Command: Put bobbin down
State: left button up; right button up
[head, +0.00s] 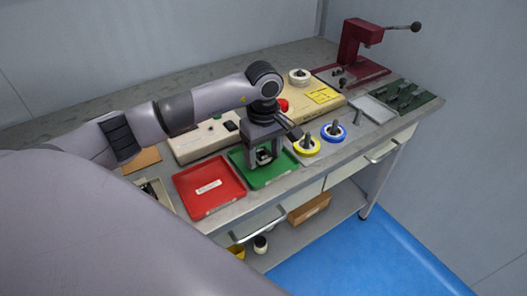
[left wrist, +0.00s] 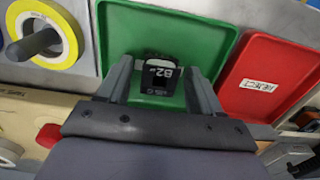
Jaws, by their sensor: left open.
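The bobbin, a dark piece with a white "B2" marking (left wrist: 160,76), rests in the green tray (left wrist: 205,30). In the head view the bobbin (head: 264,155) shows partly between the fingers, and the green tray (head: 283,172) is at the front of the bench. My left gripper (head: 263,163) points down over this tray. It is open, with one finger on each side of the bobbin; the left wrist view shows the gripper (left wrist: 163,85) with gaps beside the bobbin. My right gripper is not in view.
A red tray (head: 190,185) labelled "REJECT" lies left of the green tray. Yellow (head: 307,152) and blue (head: 334,138) spools on posts stand to its right. A beige machine (head: 195,143) is behind. A dark red press (head: 358,50) stands at the back right.

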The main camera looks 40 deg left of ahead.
pick_arm(q)
notch_tip(320, 180, up, 12)
jog(key=shift+r+b, duration=0.15)
jog(key=shift+b, duration=0.3)
dwell(0.4)
